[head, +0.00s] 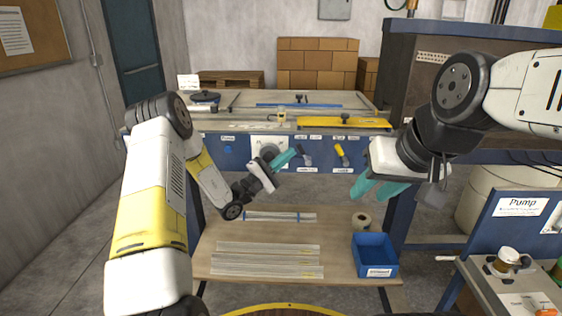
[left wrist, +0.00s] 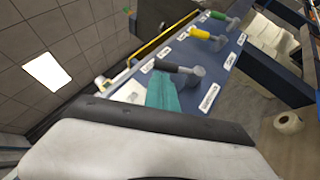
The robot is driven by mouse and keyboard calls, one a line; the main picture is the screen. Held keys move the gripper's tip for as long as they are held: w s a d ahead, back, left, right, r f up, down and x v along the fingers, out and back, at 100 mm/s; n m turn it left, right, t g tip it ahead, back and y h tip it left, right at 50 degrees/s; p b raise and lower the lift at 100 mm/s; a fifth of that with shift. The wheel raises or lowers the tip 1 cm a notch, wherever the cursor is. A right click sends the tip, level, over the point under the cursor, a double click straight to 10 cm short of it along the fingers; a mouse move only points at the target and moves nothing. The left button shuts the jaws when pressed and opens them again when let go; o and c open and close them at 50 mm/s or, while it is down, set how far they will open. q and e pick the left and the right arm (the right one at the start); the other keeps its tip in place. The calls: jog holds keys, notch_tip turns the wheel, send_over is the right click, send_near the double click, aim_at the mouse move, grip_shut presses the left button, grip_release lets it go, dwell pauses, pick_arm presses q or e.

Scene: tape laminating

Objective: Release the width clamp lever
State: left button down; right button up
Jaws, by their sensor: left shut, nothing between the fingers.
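The blue front panel of the bench carries a row of levers with labels too small to read, so I cannot tell by label which is the width clamp lever. A lever with a dark handle and grey hub (left wrist: 193,75) is nearest my left gripper; its hub shows in the head view (head: 307,158). My left gripper (head: 297,151) has its teal fingers shut and empty, right beside that lever's handle. In the left wrist view the fingers (left wrist: 166,88) overlap the handle's near side; contact is unclear. My right gripper (head: 370,190) hangs open and empty, right of the panel.
A yellow lever (head: 341,153) and a green lever (left wrist: 219,15) are farther along the panel. A yellow bar (head: 343,122) lies on the bench top. Below are a shelf with clear strips (head: 267,262), a tape roll (head: 361,221) and a blue bin (head: 374,256).

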pick_arm(q)
jog(key=shift+w+d+r, duration=0.1)
jog(key=shift+w+d, duration=0.05)
jog(key=shift+d, duration=0.05)
